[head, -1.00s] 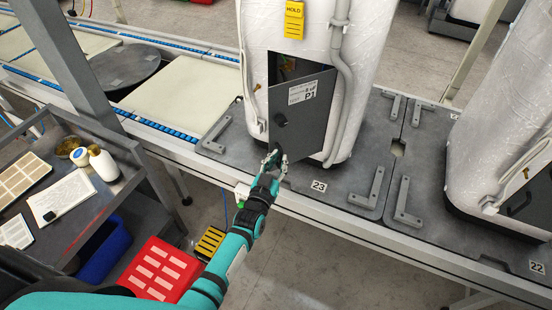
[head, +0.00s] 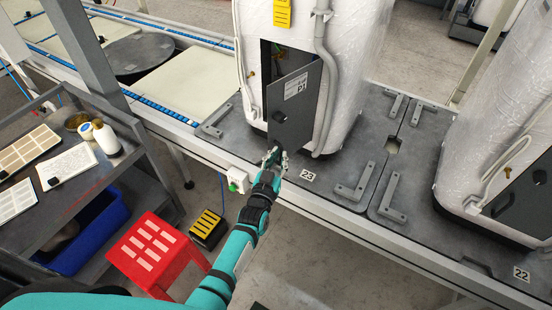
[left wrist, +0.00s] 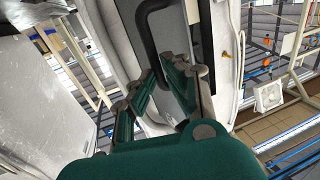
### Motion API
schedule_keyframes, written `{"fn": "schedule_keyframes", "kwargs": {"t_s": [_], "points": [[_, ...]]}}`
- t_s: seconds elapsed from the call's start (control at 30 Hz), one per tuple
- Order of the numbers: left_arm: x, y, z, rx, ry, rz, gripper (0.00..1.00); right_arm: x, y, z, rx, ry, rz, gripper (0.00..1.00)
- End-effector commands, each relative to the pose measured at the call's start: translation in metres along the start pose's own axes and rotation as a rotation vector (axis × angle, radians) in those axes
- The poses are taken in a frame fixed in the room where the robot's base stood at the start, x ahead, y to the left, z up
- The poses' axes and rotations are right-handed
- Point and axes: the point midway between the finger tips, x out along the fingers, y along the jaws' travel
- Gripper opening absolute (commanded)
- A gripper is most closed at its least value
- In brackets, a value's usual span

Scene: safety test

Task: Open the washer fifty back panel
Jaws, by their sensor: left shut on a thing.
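The dark grey back panel (head: 294,106) of the white wrapped washer (head: 355,70) at the station marked 23 stands partly open. It is swung outward, and a dark opening with some wiring (head: 277,58) shows at its upper left. My left gripper (head: 273,156) is shut on the panel at its lower end. In the left wrist view the fingers (left wrist: 166,82) reach to the grey panel (left wrist: 176,35), with a black bar-like handle (left wrist: 147,28) nearby. I cannot tell exactly which part lies between the fingertips. My right gripper is not in view.
A second wrapped washer (head: 500,130) stands on the right at station 22. Grey L-shaped brackets (head: 355,185) lie on the platform. A grey cart (head: 130,150), a red stool (head: 158,250) and a black-yellow step (head: 208,228) stand at left. Floor at lower right is clear.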

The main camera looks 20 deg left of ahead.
Motion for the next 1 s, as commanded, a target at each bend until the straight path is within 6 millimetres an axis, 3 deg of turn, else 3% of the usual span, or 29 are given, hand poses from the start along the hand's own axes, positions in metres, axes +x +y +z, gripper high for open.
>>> {"fn": "schedule_keyframes", "kwargs": {"t_s": [0.03,0.1,0.13,0.3,0.53,0.83,1.0], "points": [[0.007,0.010,-0.011,0.004,0.018,0.014,0.00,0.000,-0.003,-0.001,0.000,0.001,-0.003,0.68],[0.007,0.010,-0.011,0.004,0.018,0.014,0.00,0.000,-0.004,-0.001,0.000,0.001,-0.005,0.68],[0.007,0.010,-0.011,0.004,0.018,0.014,0.12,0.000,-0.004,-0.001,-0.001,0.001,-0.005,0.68],[0.007,0.009,-0.012,0.002,0.021,0.013,0.34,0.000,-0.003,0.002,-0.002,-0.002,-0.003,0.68],[0.007,0.008,-0.013,0.001,0.024,0.012,0.34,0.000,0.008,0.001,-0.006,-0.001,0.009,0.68],[0.005,0.006,-0.014,0.001,0.028,0.009,0.34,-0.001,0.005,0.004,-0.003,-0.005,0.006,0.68],[-0.014,0.005,-0.011,0.000,0.023,0.008,0.34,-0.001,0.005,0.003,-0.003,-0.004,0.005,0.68]]}}
